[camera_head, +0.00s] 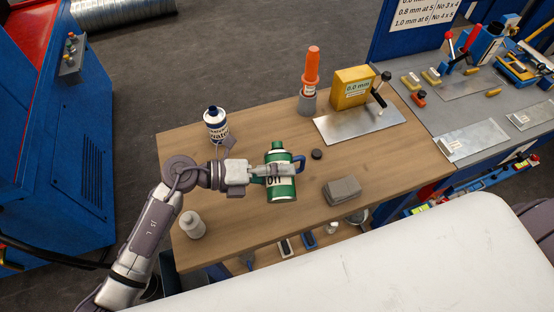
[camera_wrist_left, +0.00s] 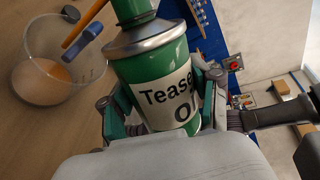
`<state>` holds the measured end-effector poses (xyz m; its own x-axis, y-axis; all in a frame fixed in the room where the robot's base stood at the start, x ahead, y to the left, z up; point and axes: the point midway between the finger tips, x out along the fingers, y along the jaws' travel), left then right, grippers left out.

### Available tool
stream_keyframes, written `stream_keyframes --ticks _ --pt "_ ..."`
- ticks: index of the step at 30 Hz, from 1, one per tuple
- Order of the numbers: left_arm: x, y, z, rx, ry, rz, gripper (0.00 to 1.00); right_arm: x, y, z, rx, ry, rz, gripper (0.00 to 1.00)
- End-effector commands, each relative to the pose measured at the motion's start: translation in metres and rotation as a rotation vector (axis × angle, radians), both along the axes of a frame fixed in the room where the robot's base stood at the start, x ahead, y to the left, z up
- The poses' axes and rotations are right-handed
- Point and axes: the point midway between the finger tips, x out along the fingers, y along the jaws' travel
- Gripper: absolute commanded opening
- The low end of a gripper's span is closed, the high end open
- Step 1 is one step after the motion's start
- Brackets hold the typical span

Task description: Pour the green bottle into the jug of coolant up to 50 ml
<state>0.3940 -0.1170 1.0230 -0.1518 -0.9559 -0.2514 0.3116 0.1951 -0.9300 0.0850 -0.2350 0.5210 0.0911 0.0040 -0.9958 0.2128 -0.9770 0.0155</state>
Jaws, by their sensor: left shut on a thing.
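The green bottle (camera_head: 280,190), with a white label, is in my left gripper (camera_head: 272,172) and looks roughly upright in the head view. In the left wrist view the fingers are closed on both sides of the bottle (camera_wrist_left: 150,65), and its label reads "Tease" and "Oil" in part. The clear jug (camera_wrist_left: 42,75) has a blue handle and a little pale orange liquid at its bottom. It is beside the bottle, apart from it in that view. In the head view the bottle hides most of the jug, and its blue handle (camera_head: 300,164) shows. My right gripper is out of view.
A dark round cap (camera_head: 316,154) and a grey block (camera_head: 343,190) lie right of the bottle on the wooden table (camera_head: 240,228). A water bottle (camera_head: 216,126) and a small white bottle (camera_head: 192,226) stand left. A yellow gauge box (camera_head: 350,87) and an orange bottle (camera_head: 311,68) stand behind.

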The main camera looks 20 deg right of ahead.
Motion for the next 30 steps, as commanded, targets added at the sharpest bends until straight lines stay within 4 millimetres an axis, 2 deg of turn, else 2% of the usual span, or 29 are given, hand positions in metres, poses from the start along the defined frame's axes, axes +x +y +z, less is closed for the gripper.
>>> stream_keyframes --ticks 30 --pt "-0.0007 0.0002 -0.0038 0.007 0.037 0.001 0.15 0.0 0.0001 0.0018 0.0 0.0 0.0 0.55"
